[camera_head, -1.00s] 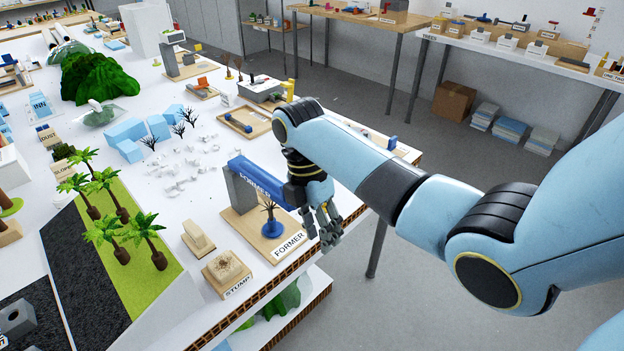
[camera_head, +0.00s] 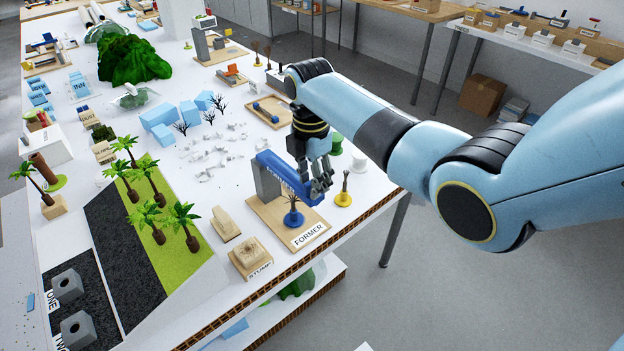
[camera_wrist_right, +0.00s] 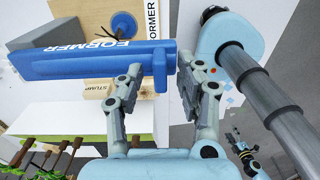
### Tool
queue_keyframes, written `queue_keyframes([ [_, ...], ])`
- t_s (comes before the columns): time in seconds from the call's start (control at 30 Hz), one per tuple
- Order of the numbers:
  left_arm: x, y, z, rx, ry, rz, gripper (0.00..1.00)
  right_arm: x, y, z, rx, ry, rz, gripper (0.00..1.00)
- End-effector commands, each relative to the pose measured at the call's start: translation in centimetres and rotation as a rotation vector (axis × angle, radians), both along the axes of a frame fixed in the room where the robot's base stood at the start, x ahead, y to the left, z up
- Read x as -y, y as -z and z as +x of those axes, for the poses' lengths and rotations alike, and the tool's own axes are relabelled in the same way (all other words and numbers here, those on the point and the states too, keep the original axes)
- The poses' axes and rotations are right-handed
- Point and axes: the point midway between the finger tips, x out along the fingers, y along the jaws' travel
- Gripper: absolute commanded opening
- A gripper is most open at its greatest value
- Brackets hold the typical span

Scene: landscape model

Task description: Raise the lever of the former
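The former has a wooden base (camera_head: 270,222), a grey post (camera_head: 266,180) and a blue lever (camera_head: 280,172) marked FORMER, which reaches out from the post over the base. A small dark tree on a blue stand (camera_head: 293,217) is on the base under the lever. My right gripper (camera_head: 320,188) is at the lever's free end. In the right wrist view my right gripper (camera_wrist_right: 160,76) is open, with its fingers either side of the blue end piece (camera_wrist_right: 160,70); I cannot tell whether they touch. A small dark gripper, seemingly my left (camera_wrist_right: 237,138), shows there, its state unclear.
A stump block (camera_head: 250,258) and a pale wooden block (camera_head: 225,224) stand left of the former. A yellow stand (camera_head: 343,198) is close to its right, near the table edge. Palm trees (camera_head: 145,215) stand further left. White scraps (camera_head: 215,150) lie behind the former.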

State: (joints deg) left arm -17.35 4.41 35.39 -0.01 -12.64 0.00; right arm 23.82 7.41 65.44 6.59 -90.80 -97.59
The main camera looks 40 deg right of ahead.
Motion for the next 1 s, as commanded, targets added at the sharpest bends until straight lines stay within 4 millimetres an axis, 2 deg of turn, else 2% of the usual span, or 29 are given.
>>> queue_keyframes([
  [0.37,-0.29,-0.05,0.31,0.004,0.001,0.003,0.62,-0.02,0.64,-0.03,0.0,0.0,0.0,0.35],
  [0.63,-0.28,-0.07,0.49,0.008,0.001,0.003,0.62,-0.02,0.63,-0.04,0.0,0.0,0.0,0.0],
  [1.0,-0.27,-0.07,0.5,0.008,0.001,0.003,0.62,-0.02,0.63,-0.04,0.0,0.0,0.0,0.0],
])
